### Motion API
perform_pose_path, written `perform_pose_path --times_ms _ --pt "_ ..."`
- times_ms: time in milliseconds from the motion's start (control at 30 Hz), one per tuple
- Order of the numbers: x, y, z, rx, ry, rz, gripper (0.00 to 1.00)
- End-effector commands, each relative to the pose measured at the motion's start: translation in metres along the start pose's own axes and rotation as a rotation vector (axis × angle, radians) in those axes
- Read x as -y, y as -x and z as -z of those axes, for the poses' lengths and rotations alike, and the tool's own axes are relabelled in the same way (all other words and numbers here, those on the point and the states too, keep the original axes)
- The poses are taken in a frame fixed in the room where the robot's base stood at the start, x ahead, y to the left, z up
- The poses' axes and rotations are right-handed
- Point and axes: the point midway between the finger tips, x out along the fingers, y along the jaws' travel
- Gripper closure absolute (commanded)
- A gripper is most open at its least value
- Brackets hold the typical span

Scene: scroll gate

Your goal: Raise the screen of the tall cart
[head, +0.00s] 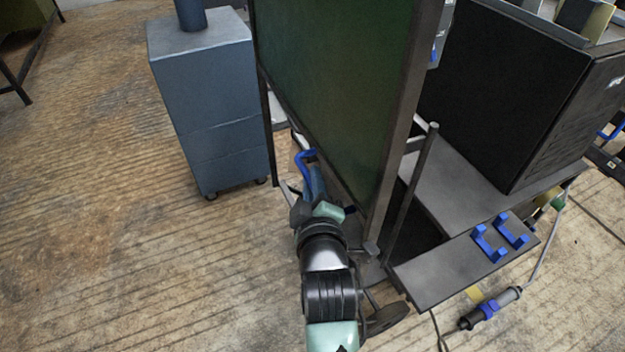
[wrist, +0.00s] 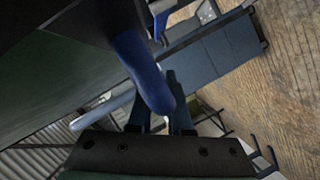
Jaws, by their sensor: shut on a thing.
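The tall cart's screen (head: 335,90) is a large dark green panel in a dark frame, upright in the middle of the head view. Its lower edge is near the cart's base. A blue handle (head: 306,157) shows at the screen's lower left edge. My gripper (head: 314,186) is at this handle, low beside the screen. In the wrist view the blue handle (wrist: 145,72) runs down between the two fingers of my gripper (wrist: 160,108), which is shut on it. The exact finger contact is partly hidden.
A blue-grey cabinet (head: 215,105) on casters stands left of the screen. A grey bench (head: 440,268) with blue brackets (head: 488,243) and a large black box (head: 505,90) is to the right. A tool (head: 490,307) lies lower right. Wooden floor at left is clear.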

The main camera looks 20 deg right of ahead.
Motion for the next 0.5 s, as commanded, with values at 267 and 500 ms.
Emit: perform_pose_path --times_ms 267,500 --pt "-0.022 0.006 0.014 -0.001 0.001 0.0 1.0" --pt "-0.07 0.018 0.044 -0.002 0.001 -0.003 1.0"
